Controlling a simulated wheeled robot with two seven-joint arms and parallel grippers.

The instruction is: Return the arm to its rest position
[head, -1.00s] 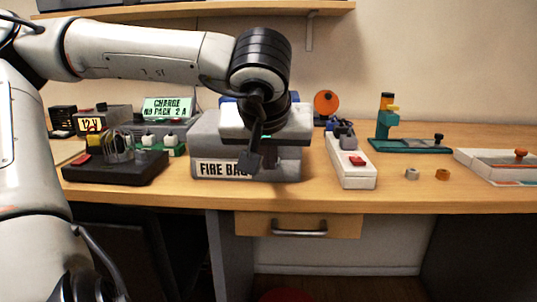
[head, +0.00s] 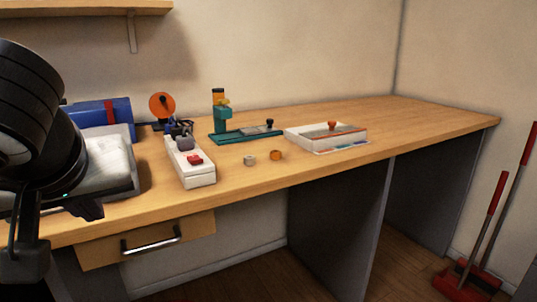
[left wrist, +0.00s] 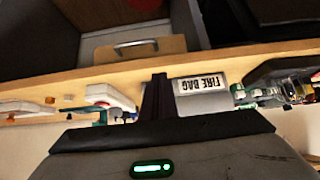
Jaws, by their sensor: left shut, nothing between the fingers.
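My left arm comes in at the left edge of the head view, with its black wrist large in front. My left gripper (head: 88,210) hangs over the front of the bench at the left, its dark fingers partly hidden by the pale gripper body. In the left wrist view the dark fingers (left wrist: 158,80) are together with nothing between them. They appear beside the grey box labelled FIRE BAG (left wrist: 203,83); I cannot tell whether they touch it. My right gripper is not in view.
A blue pack with a red band (head: 115,107) lies behind the gripper. A drawer handle (head: 150,243) sticks out below. The bench's right end is clear.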

